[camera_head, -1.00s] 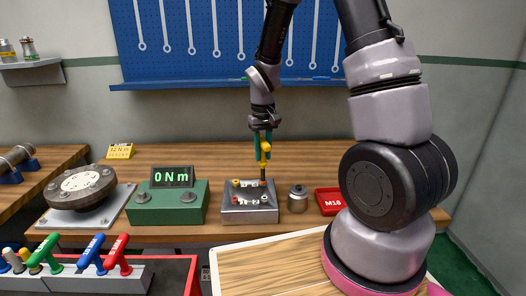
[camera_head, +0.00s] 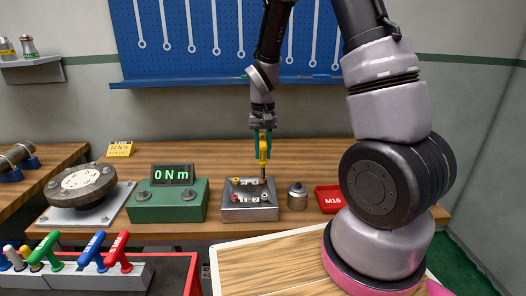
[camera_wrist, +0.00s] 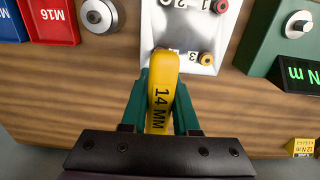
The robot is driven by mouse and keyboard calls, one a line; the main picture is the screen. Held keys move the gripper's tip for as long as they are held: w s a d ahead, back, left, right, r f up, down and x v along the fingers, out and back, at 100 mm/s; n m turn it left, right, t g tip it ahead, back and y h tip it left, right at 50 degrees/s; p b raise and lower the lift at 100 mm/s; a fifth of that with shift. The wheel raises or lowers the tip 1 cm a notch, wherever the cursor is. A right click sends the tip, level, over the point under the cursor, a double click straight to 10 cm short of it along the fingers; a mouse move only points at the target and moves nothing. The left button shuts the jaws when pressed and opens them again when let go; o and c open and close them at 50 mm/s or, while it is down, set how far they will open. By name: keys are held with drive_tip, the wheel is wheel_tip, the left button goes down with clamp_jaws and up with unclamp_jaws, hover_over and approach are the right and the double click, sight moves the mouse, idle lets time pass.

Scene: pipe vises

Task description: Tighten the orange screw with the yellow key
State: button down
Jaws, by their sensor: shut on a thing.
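My gripper (camera_head: 262,152) is shut on the yellow key (camera_head: 263,147), held upright over the metal block (camera_head: 249,212). In the wrist view the key (camera_wrist: 162,95) reads "14 MM" and sits between the green fingers of my gripper (camera_wrist: 160,105). Its dark shaft reaches down to the block's far right corner in the head view. The key hides that corner from the wrist camera, so I cannot tell whether its tip is seated in a screw. A yellow-orange screw (camera_wrist: 206,58) shows beside mark 3, apart from the key. The screw under the key is hidden.
Left of the block stands the green torque box (camera_head: 165,203), its display (camera_head: 172,175) reading 0 Nm. A metal cylinder (camera_head: 297,198) and a red M16 tray (camera_head: 329,199) stand to the right. A yellow 12 Nm sign (camera_head: 121,149) stands behind left. Bare wood lies behind the block.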

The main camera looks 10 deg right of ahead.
drive_tip(key=m, duration=0.3)
drive_tip(key=shift+s+f, duration=0.1)
drive_tip(key=m, duration=0.4)
drive_tip(key=shift+m, duration=1)
drive_tip(key=m, duration=0.4)
drive_tip(key=shift+m, duration=0.5)
